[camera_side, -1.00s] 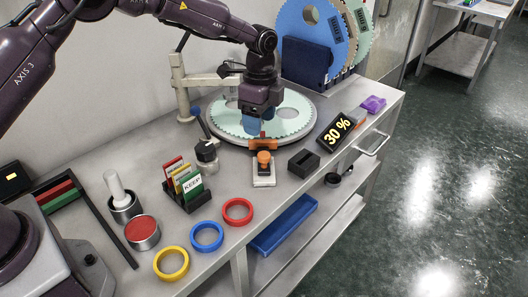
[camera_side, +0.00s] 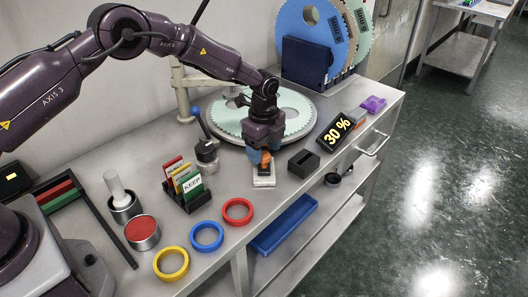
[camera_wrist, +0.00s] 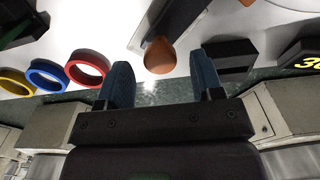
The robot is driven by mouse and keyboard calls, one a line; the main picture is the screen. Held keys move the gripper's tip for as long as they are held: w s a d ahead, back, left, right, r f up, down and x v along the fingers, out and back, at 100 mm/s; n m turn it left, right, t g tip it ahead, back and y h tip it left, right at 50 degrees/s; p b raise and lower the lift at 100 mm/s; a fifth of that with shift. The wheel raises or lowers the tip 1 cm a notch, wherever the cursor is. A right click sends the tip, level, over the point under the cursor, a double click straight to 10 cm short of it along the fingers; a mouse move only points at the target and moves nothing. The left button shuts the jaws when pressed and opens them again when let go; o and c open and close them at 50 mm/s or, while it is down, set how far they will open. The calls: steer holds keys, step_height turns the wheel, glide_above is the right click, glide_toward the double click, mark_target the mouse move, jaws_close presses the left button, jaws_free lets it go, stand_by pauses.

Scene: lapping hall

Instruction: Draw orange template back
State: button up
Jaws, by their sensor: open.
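An orange knob (camera_side: 266,158) stands on a small pale flat base (camera_side: 264,179) in front of the round lapping plate (camera_side: 300,106). In the wrist view the rounded orange knob (camera_wrist: 160,56) shows just beyond the gap between my blue fingertips. My gripper (camera_side: 259,161) is open, pointing down at the knob, with a finger partly covering it in the side view. In the wrist view my gripper (camera_wrist: 162,78) has a finger on each side of the gap, apart from the knob. The orange bar at the plate's front edge is hidden behind my gripper.
The card holder (camera_side: 187,190) and red (camera_side: 237,212), blue (camera_side: 207,237) and yellow rings (camera_side: 171,263) lie to the left. The bench front edge is close by.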

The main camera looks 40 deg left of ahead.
steer(key=shift+f, duration=0.75)
jaws_close()
steer(key=shift+s+d, duration=1.8)
steer(key=shift+d, duration=0.05)
steer(key=shift+c, duration=1.1)
jaws_free()
steer(key=shift+o, duration=1.1)
steer(key=shift+a, duration=0.1)
step_height(320, 180, up, 13)
